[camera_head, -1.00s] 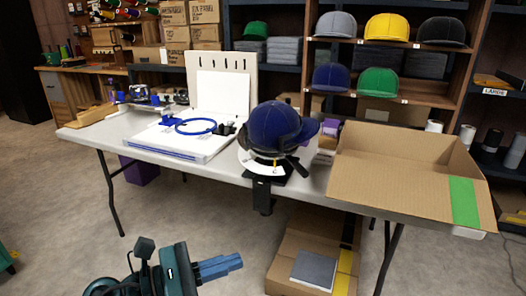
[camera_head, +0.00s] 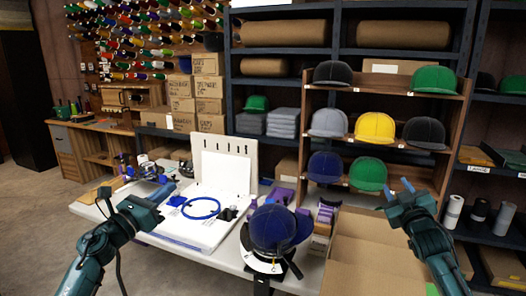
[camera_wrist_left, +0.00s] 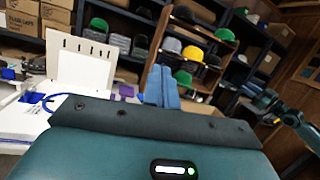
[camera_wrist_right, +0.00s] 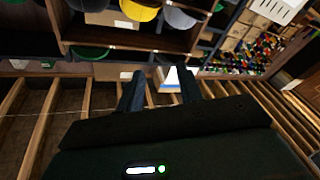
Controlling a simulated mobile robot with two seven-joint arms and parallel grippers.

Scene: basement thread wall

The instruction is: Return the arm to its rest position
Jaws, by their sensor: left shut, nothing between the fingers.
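My left gripper (camera_head: 166,191) is raised over the left part of the table, shut and empty. Its blue fingers show pressed together in the left wrist view (camera_wrist_left: 161,86). My right gripper (camera_head: 396,190) is raised at the right, in front of the shelf and above the cardboard box. Its two fingers stand apart with nothing between them in the right wrist view (camera_wrist_right: 158,90). Both arms are bent with the grippers up, clear of the table.
A navy cap (camera_head: 277,230) sits on a holder at the table's front edge. A blue hoop (camera_head: 201,208) lies on a white board. An open cardboard box (camera_head: 375,262) is at the right. Shelves of caps (camera_head: 375,127) stand behind.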

